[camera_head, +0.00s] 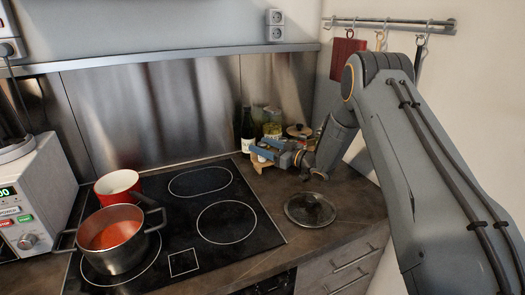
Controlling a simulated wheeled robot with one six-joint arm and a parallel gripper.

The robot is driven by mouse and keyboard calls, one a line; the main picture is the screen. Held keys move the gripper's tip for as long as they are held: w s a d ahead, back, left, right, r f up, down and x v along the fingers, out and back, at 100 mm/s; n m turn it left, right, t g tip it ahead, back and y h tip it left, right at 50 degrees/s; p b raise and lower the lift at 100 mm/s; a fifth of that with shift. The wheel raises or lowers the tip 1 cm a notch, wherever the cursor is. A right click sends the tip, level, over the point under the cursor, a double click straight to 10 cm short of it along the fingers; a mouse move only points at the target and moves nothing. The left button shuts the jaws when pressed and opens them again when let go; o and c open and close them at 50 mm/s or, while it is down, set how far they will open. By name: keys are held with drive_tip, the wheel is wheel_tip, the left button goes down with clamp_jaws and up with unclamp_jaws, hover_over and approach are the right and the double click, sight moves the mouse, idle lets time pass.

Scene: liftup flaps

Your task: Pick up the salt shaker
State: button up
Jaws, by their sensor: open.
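My gripper (266,152) is at the back right of the counter, over a small wooden board (257,166) beside the stove. It points left and is open. A small pale item (262,158) shows by the fingertips; it may be the salt shaker, but it is too small and too covered by the gripper to be sure. I cannot tell whether the fingers are around it or only in front of it.
A dark bottle (247,131), a jar (272,124) and a lidded pot (299,131) stand close behind my gripper. A glass lid (310,209) lies on the counter at the front right. A steel pot (118,257) and a red pot (118,186) sit on the stove (185,230).

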drive_tip(key=shift+c, duration=0.4)
drive_tip(key=c, duration=1.1)
drive_tip(key=shift+r, duration=0.15)
